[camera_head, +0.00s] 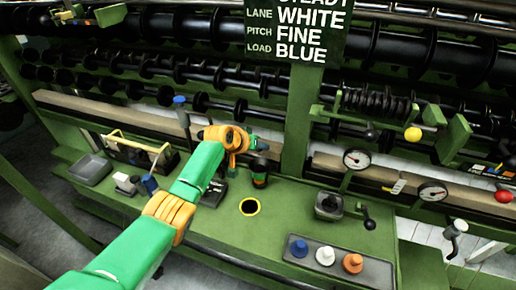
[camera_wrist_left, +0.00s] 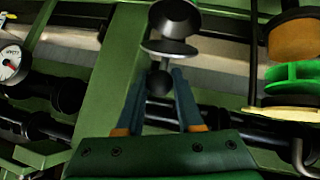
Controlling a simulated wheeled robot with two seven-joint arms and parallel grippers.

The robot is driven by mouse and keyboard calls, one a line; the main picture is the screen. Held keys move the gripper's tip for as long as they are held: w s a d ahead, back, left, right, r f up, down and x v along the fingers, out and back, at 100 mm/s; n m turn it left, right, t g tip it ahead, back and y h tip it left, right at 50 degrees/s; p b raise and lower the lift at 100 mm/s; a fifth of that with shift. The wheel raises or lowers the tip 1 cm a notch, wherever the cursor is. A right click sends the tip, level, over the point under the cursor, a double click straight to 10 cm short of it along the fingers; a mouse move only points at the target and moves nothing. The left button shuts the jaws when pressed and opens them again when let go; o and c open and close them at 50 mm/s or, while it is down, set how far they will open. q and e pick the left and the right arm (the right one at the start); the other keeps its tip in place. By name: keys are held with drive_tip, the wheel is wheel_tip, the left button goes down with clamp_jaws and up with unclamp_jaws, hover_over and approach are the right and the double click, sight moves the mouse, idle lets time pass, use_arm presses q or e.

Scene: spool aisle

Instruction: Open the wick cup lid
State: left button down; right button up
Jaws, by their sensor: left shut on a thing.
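My left gripper (camera_head: 256,143) reaches in from the left, over the back of the green bench. In the left wrist view its two blue fingers (camera_wrist_left: 158,76) are shut on a small dark ball knob (camera_wrist_left: 159,84). The knob is joined to a grey disc, which looks like the wick cup lid (camera_wrist_left: 168,47). A dark round part (camera_wrist_left: 174,17), possibly the cup, shows beyond the disc; I cannot tell whether the two touch. My right gripper is not in view.
A yellow-ringed hole (camera_head: 249,207) is in the bench in front of the cup. A tray (camera_head: 341,265) holds blue, white and orange pegs. Gauges (camera_head: 356,159) and a small black-knobbed lever (camera_head: 369,223) stand to the right. A green post (camera_head: 302,120) rises behind.

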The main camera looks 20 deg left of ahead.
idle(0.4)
use_arm(q)
drive_tip(key=c, duration=0.5)
unclamp_jaws()
drive_tip(key=shift+w+f, duration=0.1)
drive_tip(key=shift+c, duration=0.2)
drive_tip(key=p+v, duration=0.1)
drive_tip(key=v, duration=0.6)
